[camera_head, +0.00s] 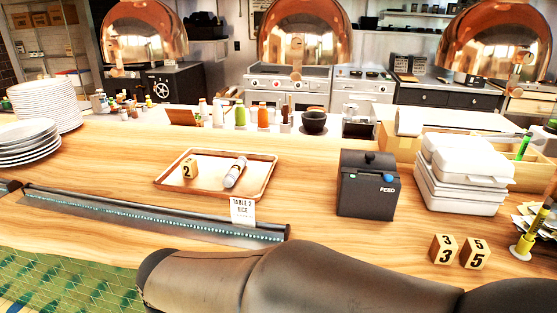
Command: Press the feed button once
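A black box-shaped device (366,200) stands on the wooden counter right of centre, with "FEED" in white letters on its front. A small round blue button (388,178) sits just above that word at the device's upper right. A dark knob shows on top of the device. Nothing touches the button in this view. My dark arm crosses the bottom of the picture in front of the counter, and its gripper end is not in view.
A wooden tray (166,184) with a block marked 2 and a grey-white cylinder lies left of the device. White stacked boxes (463,180) stand close on its right. Numbered blocks (443,249) lie in front right. A "TABLE 2 RICE" ticket (243,210) hangs at the metal rail (130,208).

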